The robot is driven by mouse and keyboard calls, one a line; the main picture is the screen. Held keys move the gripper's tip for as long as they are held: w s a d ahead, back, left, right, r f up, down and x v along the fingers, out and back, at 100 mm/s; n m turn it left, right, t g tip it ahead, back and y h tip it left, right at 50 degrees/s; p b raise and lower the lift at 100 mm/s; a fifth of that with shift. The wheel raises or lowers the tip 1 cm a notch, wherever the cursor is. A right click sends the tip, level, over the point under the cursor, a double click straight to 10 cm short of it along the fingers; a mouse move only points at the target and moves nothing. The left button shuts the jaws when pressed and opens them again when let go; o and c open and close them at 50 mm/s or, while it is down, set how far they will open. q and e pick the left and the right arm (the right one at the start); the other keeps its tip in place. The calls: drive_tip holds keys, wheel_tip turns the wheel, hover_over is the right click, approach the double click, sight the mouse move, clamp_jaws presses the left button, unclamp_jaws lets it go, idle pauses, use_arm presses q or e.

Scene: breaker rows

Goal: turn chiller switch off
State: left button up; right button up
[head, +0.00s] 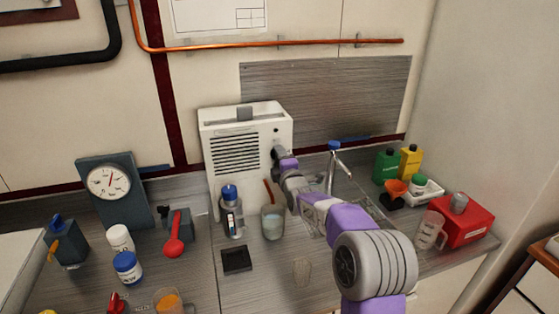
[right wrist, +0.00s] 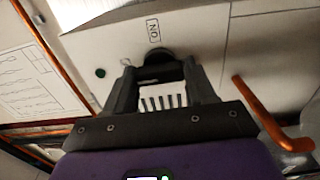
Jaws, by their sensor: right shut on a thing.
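The chiller is a white box (head: 245,140) with dark vent slots, standing against the back wall in the head view. Its dark round switch knob (right wrist: 153,56) shows in the right wrist view, beside a label reading ON that appears turned over. My right gripper (right wrist: 156,72) has one finger on each side of the knob and is shut on it. In the head view the right gripper (head: 279,156) is at the chiller's right front, and it hides the knob. A dark green round spot (right wrist: 100,73) shows on the panel. My left gripper is in neither view.
A glass beaker (head: 272,222) and a blue-capped bottle (head: 231,212) stand before the chiller. A tap (head: 336,165) is right of it. A gauge (head: 110,182) and several bottles crowd the left counter.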

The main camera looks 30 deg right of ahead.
drive_tip(key=o, duration=1)
drive_tip(key=shift+o, duration=0.2)
drive_tip(key=v, duration=0.7)
drive_tip(key=shift+s, duration=0.3)
